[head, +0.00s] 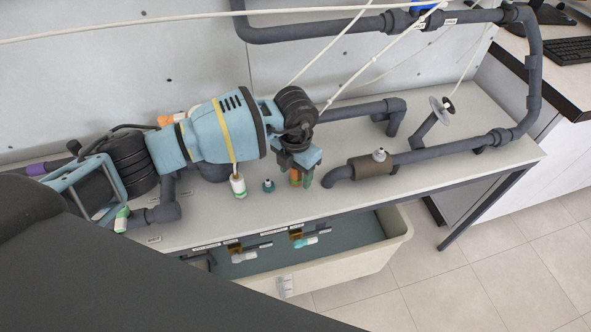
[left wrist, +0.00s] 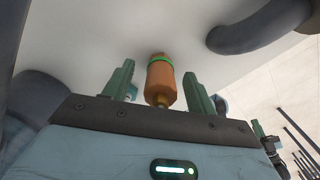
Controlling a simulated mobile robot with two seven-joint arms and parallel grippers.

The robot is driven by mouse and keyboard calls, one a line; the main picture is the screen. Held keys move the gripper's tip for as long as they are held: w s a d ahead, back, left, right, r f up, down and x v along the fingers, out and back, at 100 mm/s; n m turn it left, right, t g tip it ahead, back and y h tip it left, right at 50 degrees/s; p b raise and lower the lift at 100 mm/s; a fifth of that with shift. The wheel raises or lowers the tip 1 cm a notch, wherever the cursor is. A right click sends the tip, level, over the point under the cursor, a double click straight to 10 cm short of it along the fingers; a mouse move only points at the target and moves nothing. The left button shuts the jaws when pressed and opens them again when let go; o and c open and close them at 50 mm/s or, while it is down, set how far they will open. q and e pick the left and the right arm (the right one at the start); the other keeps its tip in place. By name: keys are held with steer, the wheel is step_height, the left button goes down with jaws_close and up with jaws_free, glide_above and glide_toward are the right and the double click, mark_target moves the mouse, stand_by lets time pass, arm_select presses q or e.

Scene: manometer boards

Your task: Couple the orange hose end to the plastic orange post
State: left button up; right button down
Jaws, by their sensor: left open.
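My left gripper (head: 306,178) points down over the shelf with its green fingers apart. It also shows open in the left wrist view (left wrist: 160,88). Between the fingers, with gaps on both sides, stands an orange cylinder (left wrist: 161,78) with a green band at its far end and a brass-coloured tip toward me. Its side shows in the head view (head: 295,177), partly hidden by the gripper. I cannot tell whether it is the post or the hose end. Another orange piece (head: 172,118) lies behind my left arm, mostly hidden. My right gripper is out of view.
A grey pipe with a brown collar (head: 375,166) runs close on the right. Pale hoses cross above. A cream bin (head: 399,238) sits below the shelf's front edge.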

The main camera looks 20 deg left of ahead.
arm_select(q)
step_height(320, 180, up, 7)
steer(key=shift+f, duration=0.2)
steer(key=shift+r, duration=0.65)
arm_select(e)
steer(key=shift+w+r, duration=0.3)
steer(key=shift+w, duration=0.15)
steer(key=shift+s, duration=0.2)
